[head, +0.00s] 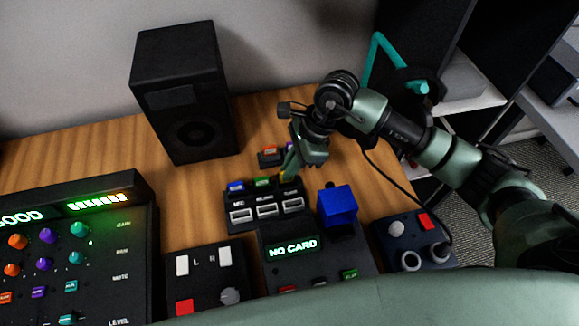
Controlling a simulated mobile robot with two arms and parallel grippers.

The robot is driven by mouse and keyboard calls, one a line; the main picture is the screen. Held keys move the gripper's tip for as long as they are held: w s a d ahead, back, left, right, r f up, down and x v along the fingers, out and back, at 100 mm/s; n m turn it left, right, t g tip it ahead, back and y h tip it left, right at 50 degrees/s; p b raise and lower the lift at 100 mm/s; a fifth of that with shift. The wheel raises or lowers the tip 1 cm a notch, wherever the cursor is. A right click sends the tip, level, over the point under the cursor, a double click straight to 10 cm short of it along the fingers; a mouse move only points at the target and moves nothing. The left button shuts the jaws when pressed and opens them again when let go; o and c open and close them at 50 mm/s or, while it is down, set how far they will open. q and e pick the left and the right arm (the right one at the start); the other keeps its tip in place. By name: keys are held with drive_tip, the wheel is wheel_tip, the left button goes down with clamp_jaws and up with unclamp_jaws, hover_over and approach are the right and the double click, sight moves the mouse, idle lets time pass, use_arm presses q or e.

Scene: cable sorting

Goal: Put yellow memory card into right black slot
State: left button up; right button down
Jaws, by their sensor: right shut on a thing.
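My right gripper (289,168) reaches down from the upper right to the back of the black slot block (228,200). It is shut on the yellow memory card (283,178), of which only a small part shows at the fingertips. The card is at the block's back right, beside a green card (262,181) and a blue card (236,186). I cannot tell whether it touches the block. My left gripper is out of view.
A console with a "NO CARD" display (293,248) and a blue block (338,205) stand in front. A red card (270,151) sits behind the slot block. A black speaker (182,85) stands at back left, a mixer (110,255) at left. Wood is clear between speaker and slot block.

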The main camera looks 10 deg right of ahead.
idle(0.4)
drive_tip(key=c, duration=1.5)
unclamp_jaws()
drive_tip(key=o, duration=0.5)
